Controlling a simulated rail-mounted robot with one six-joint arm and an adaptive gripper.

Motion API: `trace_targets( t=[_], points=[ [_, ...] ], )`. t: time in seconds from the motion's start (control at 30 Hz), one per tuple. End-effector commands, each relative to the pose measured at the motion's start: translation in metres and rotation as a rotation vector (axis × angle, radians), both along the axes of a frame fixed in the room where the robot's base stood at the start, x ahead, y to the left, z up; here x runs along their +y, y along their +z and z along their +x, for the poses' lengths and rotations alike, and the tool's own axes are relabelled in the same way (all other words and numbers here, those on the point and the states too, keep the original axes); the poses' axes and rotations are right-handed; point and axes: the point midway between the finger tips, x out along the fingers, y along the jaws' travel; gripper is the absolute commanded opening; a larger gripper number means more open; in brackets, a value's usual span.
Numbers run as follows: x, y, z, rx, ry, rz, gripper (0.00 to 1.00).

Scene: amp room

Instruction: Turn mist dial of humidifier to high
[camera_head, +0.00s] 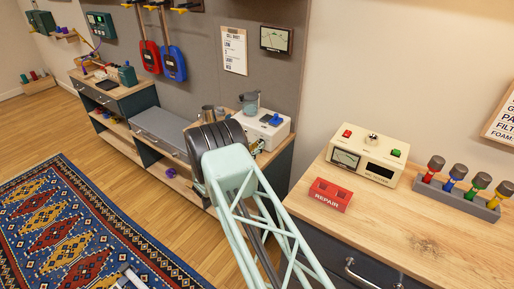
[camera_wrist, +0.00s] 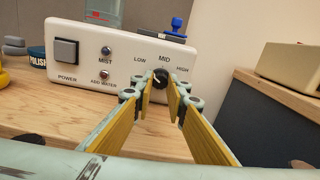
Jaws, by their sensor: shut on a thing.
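The humidifier (camera_wrist: 127,60) is a white box on a wooden counter. Its front has a square grey power switch (camera_wrist: 66,51), a mist light (camera_wrist: 106,50) and an add-water light (camera_wrist: 104,75). The black mist dial (camera_wrist: 160,77) sits below the LOW, MID and HIGH labels. A small pale mark shows on the dial, but its exact setting is hard to read. My gripper (camera_wrist: 161,86) has its yellow-padded fingers closed on the dial from both sides. In the head view the humidifier (camera_head: 272,131) stands beyond my arm, which hides most of my gripper.
A clear tank (camera_head: 250,103) and a blue item (camera_head: 276,119) stand atop the humidifier. A polish tin (camera_wrist: 37,57) and grey discs (camera_wrist: 14,46) lie to its left. A nearer bench carries a cream instrument (camera_head: 368,152), a red repair box (camera_head: 330,194) and a bottle rack (camera_head: 455,196).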

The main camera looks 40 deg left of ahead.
Motion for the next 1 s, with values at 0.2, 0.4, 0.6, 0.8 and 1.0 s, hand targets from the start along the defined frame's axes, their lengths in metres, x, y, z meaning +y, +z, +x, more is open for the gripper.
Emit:
trace_targets(
  t=[0.2,0.4,0.6,0.8,1.0],
  points=[
    [0.0001,-0.0016,0.0001,0.005,-0.001,0.063,0.03],
    [0.0005,-0.0026,0.0003,0.013,0.0,0.166,0.03],
    [0.0006,-0.0029,0.0002,0.023,-0.001,0.299,0.03],
    [0.0009,-0.0022,0.0003,0.035,0.0,0.443,0.03],
    [0.0011,-0.0022,0.0002,0.046,-0.001,0.587,0.03]
  ],
)
